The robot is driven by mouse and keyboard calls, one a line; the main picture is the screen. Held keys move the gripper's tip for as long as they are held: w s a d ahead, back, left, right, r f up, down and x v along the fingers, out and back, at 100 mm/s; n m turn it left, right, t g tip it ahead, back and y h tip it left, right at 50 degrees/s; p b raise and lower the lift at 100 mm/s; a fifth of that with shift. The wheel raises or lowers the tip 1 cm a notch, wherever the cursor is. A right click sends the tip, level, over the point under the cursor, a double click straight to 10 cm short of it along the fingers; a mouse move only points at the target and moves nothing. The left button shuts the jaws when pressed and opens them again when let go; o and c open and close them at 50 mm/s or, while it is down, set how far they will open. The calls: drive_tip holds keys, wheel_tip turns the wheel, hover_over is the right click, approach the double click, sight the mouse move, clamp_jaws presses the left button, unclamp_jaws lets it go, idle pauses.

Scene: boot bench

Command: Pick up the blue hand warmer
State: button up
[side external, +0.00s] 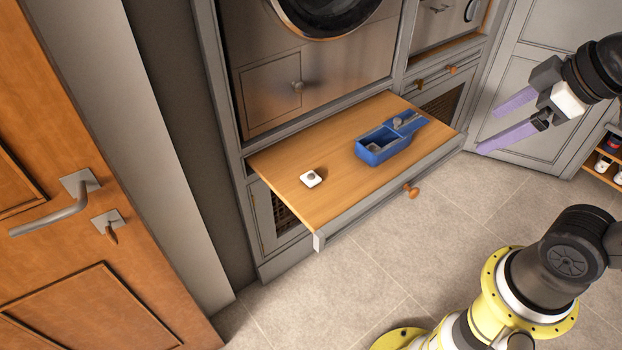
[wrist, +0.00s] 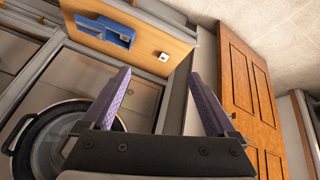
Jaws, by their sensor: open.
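A blue box-like thing (side external: 372,158), the only blue object I see, lies on the wooden pull-out shelf (side external: 285,155). It has an open compartment with something grey inside and a flatter end with another grey part. I cannot tell whether this is the hand warmer or a holder for it. It also shows in the wrist view (wrist: 84,27), at the upper left. My gripper (side external: 488,130) is open and empty, in the air to the right of the shelf, well apart from the blue thing. In the wrist view its purple fingers (wrist: 160,75) are spread with nothing between them.
A round wooden knob (side external: 411,189) sticks out from the shelf front. A wooden door (side external: 70,200) stands at the left. Open tiled floor (side external: 350,260) lies in front.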

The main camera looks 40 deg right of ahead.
drive_tip(key=w+r+n, duration=0.4)
drive_tip(key=w+r, duration=0.1)
drive_tip(key=w, duration=0.2)
drive_tip(key=n+g, duration=0.6)
drive_tip(key=n, duration=0.4)
hover_over(310, 176)
drive_tip(key=f, duration=3.4)
drive_tip(key=shift+s, duration=0.3)
drive_tip(key=shift+w+f, duration=0.15)
drive_tip(key=shift+f, duration=1.35)
drive_tip(key=shift+w+f, duration=0.15)
drive_tip(key=shift+f, duration=1.3)
